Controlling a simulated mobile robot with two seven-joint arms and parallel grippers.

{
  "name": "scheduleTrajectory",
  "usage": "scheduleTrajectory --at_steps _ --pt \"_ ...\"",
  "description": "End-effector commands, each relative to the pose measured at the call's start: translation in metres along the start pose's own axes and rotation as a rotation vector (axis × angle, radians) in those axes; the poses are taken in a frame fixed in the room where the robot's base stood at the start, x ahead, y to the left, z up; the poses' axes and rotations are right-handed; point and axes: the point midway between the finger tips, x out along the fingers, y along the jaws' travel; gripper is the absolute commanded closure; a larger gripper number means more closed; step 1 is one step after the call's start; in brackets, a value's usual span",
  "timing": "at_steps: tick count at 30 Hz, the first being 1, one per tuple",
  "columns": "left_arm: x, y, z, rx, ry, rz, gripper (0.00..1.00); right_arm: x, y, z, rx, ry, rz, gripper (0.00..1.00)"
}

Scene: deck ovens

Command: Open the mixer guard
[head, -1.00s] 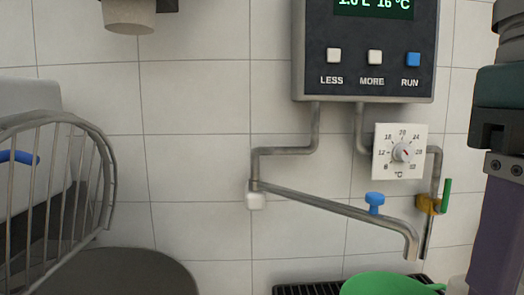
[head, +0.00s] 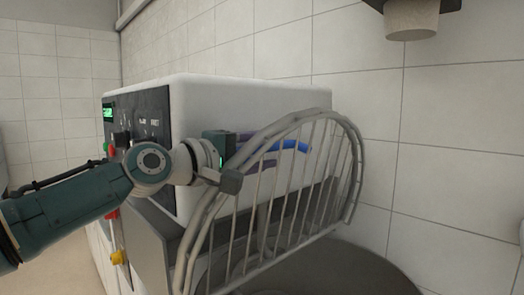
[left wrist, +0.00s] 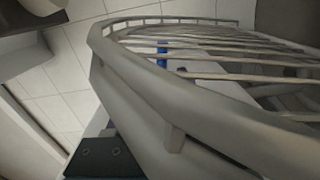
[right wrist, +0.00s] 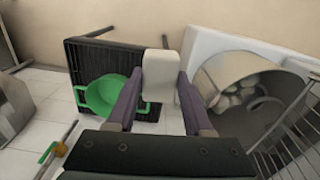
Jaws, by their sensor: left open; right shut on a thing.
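The mixer guard (head: 345,165) is a grey arched cage of bars beside the white mixer body (head: 235,100), above the dark bowl (head: 345,270). A blue handle (head: 292,146) shows behind its bars; it also shows in the left wrist view (left wrist: 162,55). My left gripper (head: 268,151) is open at the guard, its purple fingers partly hidden by bars. Its fingertips are close to the handle's left end; I cannot tell whether they touch it. My right gripper (right wrist: 158,88) is shut on a pale block (right wrist: 157,78), seen only in the right wrist view.
The mixer's dark control panel (head: 140,120) faces left. A tiled wall (head: 450,150) stands behind, with a hanging beige cylinder (head: 410,20) at top right. The right wrist view shows a green bowl (right wrist: 90,98) on a black rack (right wrist: 80,60) and a round container (right wrist: 225,75) holding pale lumps.

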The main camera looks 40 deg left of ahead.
Motion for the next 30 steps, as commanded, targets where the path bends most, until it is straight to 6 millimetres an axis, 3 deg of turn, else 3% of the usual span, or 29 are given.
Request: scheduleTrajectory --at_steps 5,21,30 --pt "-0.015 -0.002 0.001 -0.001 -0.001 -0.004 0.47 -0.002 0.0 0.0 0.0 0.0 0.0 1.0" --pt "-0.104 -0.003 0.0 0.001 0.0 -0.002 0.47 0.008 0.0 0.0 0.0 0.0 0.0 1.0" --pt "-0.119 0.001 0.0 0.001 -0.001 0.001 0.47 0.011 0.0 0.0 0.0 0.0 0.0 1.0"
